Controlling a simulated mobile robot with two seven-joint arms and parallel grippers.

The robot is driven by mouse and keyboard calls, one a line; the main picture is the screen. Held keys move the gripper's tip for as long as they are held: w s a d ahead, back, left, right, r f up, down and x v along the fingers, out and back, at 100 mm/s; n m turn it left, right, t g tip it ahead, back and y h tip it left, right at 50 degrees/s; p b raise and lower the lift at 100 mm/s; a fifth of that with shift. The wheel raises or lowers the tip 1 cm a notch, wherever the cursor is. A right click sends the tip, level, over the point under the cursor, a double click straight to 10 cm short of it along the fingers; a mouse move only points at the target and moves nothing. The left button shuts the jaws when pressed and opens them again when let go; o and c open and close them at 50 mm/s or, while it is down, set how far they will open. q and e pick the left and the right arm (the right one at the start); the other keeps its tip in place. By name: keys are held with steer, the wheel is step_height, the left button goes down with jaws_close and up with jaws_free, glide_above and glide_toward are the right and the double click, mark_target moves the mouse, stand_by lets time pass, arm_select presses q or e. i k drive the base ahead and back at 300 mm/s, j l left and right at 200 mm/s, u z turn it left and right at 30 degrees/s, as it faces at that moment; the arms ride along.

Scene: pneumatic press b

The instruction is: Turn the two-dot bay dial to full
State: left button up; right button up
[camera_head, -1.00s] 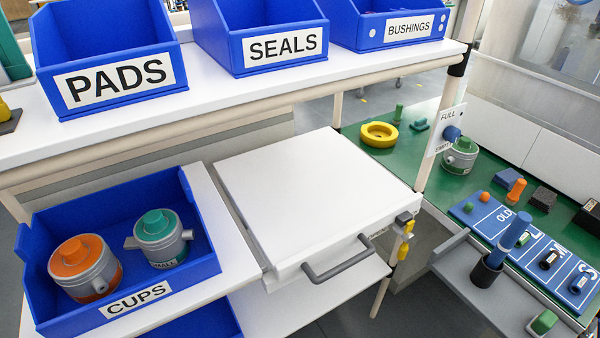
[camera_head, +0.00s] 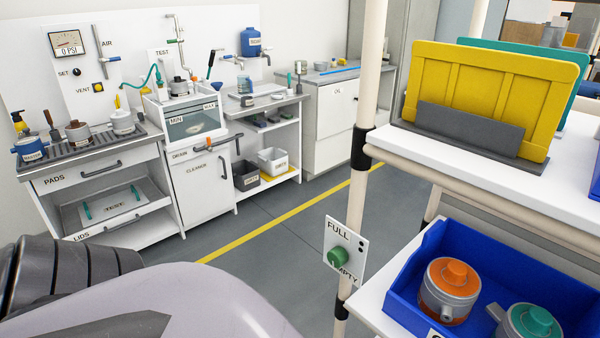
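The bay dial is a green knob (camera_head: 338,256) on a white plate (camera_head: 346,244) fixed to a shelf post. The plate reads FULL at the top and EMPTY at the bottom, and two dark dots show at its right side. I cannot tell for sure which way the knob points. Neither gripper is in view. Nothing is touching the dial.
The cream post (camera_head: 364,150) carries the shelf on the right. A blue bin (camera_head: 409,266) with orange-topped and green-topped cups sits just right of the dial. A yellow panel (camera_head: 491,92) stands above. Open grey floor lies left of the post, with a workbench (camera_head: 95,172) beyond.

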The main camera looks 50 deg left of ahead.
mark_target(336, 256)
steer(key=u, duration=1.35)
